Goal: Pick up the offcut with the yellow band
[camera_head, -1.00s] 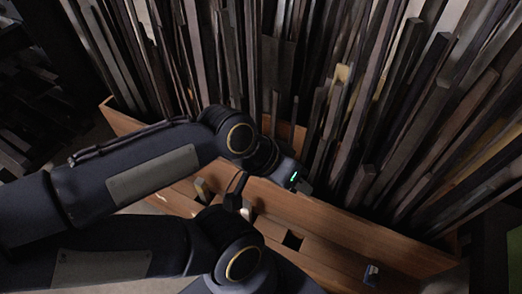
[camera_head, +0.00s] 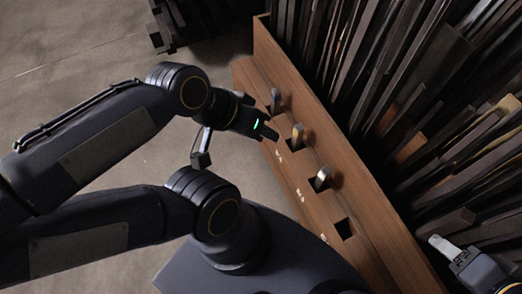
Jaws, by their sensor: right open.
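Three short offcuts stand in square holes of a wooden ledge. The middle one (camera_head: 298,132) shows a yellowish tint and is probably the one with the yellow band. The upper offcut (camera_head: 275,97) looks bluish grey and the lower one (camera_head: 322,178) pale; their bands are hard to make out. My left gripper (camera_head: 270,134) is left of the middle offcut and appears apart from it; its finger opening is unclear. My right gripper (camera_head: 443,246) is at the lower right, partly cut off by the frame, open, away from the offcuts.
The wooden ledge (camera_head: 372,250) has an empty square hole (camera_head: 345,228) below the offcuts and small white marks beside the holes. Many long dark bars (camera_head: 465,150) lean densely behind it. Bare floor (camera_head: 90,45) lies open at the upper left.

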